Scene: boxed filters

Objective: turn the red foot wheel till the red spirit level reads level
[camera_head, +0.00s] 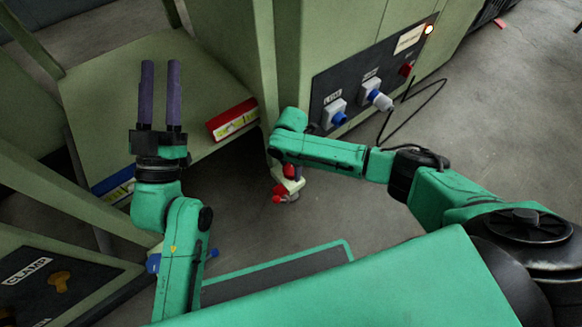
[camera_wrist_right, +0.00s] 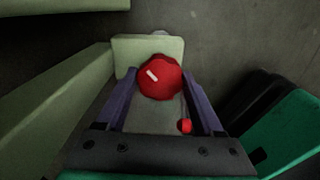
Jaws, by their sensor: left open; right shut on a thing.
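The red foot wheel (camera_wrist_right: 160,78), with a white mark on its face, sits between the purple fingers of my right gripper (camera_wrist_right: 160,90) in the right wrist view. The gripper is shut on it. A small red knob (camera_wrist_right: 185,126) shows just below the wheel. In the head view this gripper is low at the cabinet's foot, and its fingers are partly hidden by my arm. The red spirit level (camera_head: 232,118) lies on the right edge of the green shelf; its bubble is too small to read. My left gripper (camera_head: 160,68) is open and empty above the shelf.
A blue spirit level (camera_head: 113,185) lies at the shelf's front left edge. A dark panel (camera_head: 375,70) with blue sockets, a lit lamp and a dangling black cable is on the cabinet. A yellow knob (camera_head: 59,281) is at lower left. Open floor (camera_head: 480,130) lies to the right.

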